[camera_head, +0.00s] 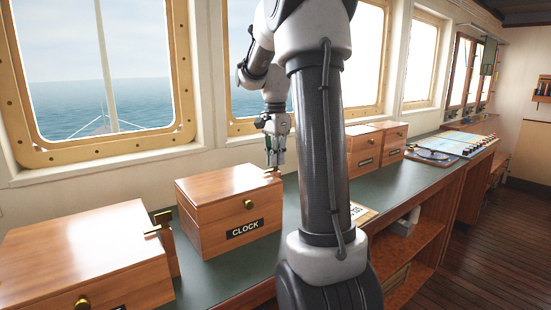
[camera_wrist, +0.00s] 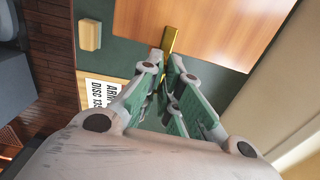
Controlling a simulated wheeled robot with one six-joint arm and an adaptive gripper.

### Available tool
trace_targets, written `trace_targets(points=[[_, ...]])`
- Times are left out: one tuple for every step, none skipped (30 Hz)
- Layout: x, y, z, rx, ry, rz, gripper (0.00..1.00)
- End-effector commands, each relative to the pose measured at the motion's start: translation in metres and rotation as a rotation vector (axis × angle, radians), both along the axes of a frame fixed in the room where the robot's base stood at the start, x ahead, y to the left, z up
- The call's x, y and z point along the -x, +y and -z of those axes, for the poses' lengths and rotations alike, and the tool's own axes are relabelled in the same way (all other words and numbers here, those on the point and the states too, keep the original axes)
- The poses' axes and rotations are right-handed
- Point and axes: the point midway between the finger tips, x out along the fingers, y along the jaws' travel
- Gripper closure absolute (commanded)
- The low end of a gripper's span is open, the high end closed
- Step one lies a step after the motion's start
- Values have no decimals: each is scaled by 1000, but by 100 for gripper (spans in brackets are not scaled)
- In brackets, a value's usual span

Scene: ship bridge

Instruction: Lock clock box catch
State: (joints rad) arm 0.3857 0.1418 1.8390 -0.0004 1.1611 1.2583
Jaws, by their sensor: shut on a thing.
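The clock box (camera_head: 230,207) is a closed wooden box with a brass knob and a black CLOCK label, standing on the green counter. Its brass catch (camera_head: 272,170) is at the right side near the top; in the wrist view it is a brass bar (camera_wrist: 170,40) beside the wooden box top (camera_wrist: 220,25). My gripper (camera_head: 275,160) comes down from above at that right side. In the wrist view my gripper's fingertips (camera_wrist: 168,64) are closed on the near end of the brass bar. The fingers hide that end, and the catch's exact setting cannot be told.
Another wooden box (camera_head: 85,255) with a brass catch (camera_head: 160,226) stands at the left. More wooden boxes (camera_head: 376,144) stand beyond my arm. A printed card (camera_wrist: 102,93) lies on the counter (camera_head: 200,275). Windows line the wall behind. My arm hides part of the counter.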

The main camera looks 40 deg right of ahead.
Motion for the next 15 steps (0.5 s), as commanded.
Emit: trace_targets(points=[[0,0,0,0,-2,2,100],[0,0,0,0,-2,1,100],[0,0,0,0,-2,1,100],[0,0,0,0,-2,1,100],[0,0,0,0,-2,1,100],[0,0,0,0,-2,1,89],[0,0,0,0,-2,1,84],[0,0,0,0,-2,1,78],[0,0,0,0,-2,1,74],[0,0,0,0,-2,1,74],[0,0,0,0,-1,0,74],[0,0,0,0,-1,0,74],[0,0,0,0,-1,0,74],[0,0,0,0,-1,0,74],[0,0,0,0,-1,0,74]])
